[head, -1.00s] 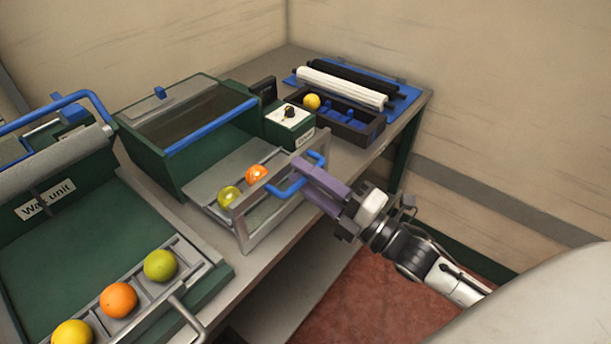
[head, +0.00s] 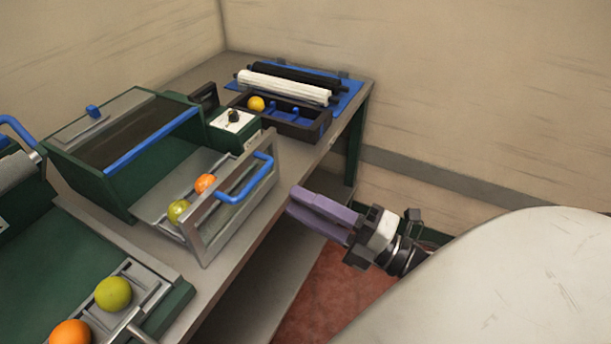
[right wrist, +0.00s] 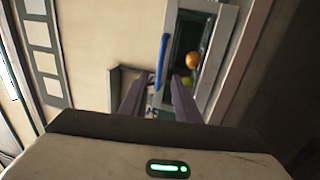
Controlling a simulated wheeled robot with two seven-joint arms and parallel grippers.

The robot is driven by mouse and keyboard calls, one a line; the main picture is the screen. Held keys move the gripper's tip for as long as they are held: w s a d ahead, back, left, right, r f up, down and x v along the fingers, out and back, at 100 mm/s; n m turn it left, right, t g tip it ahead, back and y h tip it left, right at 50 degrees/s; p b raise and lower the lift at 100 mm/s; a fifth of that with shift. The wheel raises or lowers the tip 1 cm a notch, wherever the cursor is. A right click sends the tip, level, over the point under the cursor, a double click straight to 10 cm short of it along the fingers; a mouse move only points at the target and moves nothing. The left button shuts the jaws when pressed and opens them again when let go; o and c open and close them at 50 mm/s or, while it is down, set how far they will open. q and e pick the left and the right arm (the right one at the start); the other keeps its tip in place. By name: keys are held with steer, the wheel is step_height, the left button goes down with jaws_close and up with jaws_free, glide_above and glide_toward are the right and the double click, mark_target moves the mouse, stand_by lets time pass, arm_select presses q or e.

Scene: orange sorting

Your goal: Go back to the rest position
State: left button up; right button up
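My right gripper (head: 297,203) has two purple fingers and is in the air in front of the table, apart from the blue drawer handle (head: 245,180). In the right wrist view a gap shows between its fingertips (right wrist: 158,88), with nothing held, and the blue handle (right wrist: 161,60) is ahead of them. The drawer (head: 215,238) is pulled out from the green box and holds an orange fruit (head: 204,183) and a yellow-green fruit (head: 179,211). My left gripper is not in view.
A green unit with a rack holding a green fruit (head: 113,293) and an orange (head: 71,334) is at lower left. A black tray (head: 312,128) with a yellow fruit (head: 256,104) sits at the table's back. Red floor (head: 335,290) lies below my right gripper.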

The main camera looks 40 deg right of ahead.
stand_by(0.4)
step_height(320, 180, down, 14)
steer(key=m+g+h, duration=0.3)
steer(key=m+h, duration=0.2)
steer(key=m, duration=0.5)
steer(key=s+a+f+m+g, duration=0.3)
steer(key=s+a+f+m, duration=0.1)
steer(key=f, duration=0.3)
steer(key=s+a+f+m+g, duration=0.4)
steer(key=s+a+f+m, duration=0.1)
steer(key=f, duration=0.3)
steer(key=shift+s+a+f+m, duration=0.2)
steer(key=shift+a+m, duration=0.25)
steer(key=shift+m, duration=0.35)
steer(key=shift+r, duration=0.1)
